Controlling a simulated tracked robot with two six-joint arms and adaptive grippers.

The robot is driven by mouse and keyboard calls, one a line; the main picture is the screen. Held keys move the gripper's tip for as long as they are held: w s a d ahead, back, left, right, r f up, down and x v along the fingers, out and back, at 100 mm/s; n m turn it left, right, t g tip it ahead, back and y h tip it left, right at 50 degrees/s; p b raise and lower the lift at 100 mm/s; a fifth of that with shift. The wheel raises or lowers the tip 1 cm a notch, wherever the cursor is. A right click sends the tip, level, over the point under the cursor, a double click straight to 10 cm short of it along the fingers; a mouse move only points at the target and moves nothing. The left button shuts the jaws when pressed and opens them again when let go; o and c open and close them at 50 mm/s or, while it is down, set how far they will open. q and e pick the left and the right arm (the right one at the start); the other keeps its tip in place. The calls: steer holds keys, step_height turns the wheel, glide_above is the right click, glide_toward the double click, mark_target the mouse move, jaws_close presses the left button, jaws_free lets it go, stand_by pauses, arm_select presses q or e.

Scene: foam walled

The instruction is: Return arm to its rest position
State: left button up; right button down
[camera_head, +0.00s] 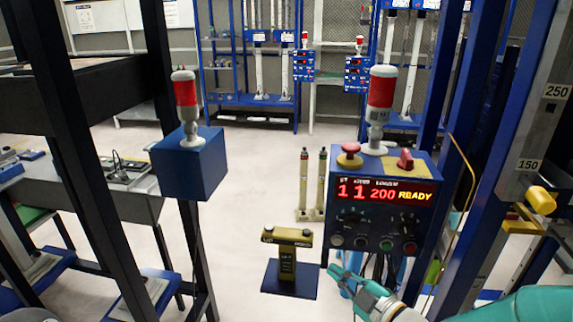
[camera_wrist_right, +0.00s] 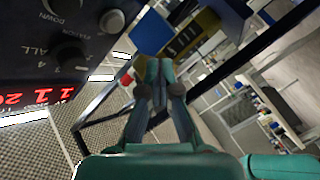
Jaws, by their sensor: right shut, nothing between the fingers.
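My right arm comes in from the lower right in the head view. Its teal gripper (camera_head: 338,272) is shut and empty, in front of and below the control box (camera_head: 372,235). The fingers also show closed together in the right wrist view (camera_wrist_right: 159,68), with nothing between them. The gripper looks apart from the box, though the exact gap is hard to judge. My left gripper is not in view.
The control box carries a lit display (camera_head: 385,194) reading "11 200 READY", a red button (camera_head: 349,150) and a red beacon (camera_head: 381,92). A yellow-topped stand (camera_head: 287,240) is left of the gripper. Blue posts (camera_head: 508,130) flank the right. Open floor (camera_head: 255,205) lies behind.

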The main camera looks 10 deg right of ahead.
steer(key=s+a+f+m+g+h, duration=0.1)
steer(key=s+f+m+g+h, duration=0.2)
steer(key=f, duration=0.6)
steer(key=s+f+m+g, duration=0.25)
steer(key=f+m, duration=0.25)
steer(key=f, duration=0.4)
steer(key=s+a+f+m+g, duration=0.1)
steer(key=s+f+m+g, duration=0.3)
steer(key=s, duration=0.5)
steer(key=s+a+f+m+g+h+p, duration=0.1)
steer(key=s+f+m+g, duration=0.3)
steer(key=s+f, duration=0.5)
steer(key=shift+s+a+m+p, duration=0.3)
steer(key=shift+s+a+m, duration=0.15)
steer(key=shift+a+m, duration=0.25)
steer(key=shift+d+g, duration=0.1)
steer(key=shift+g, duration=0.15)
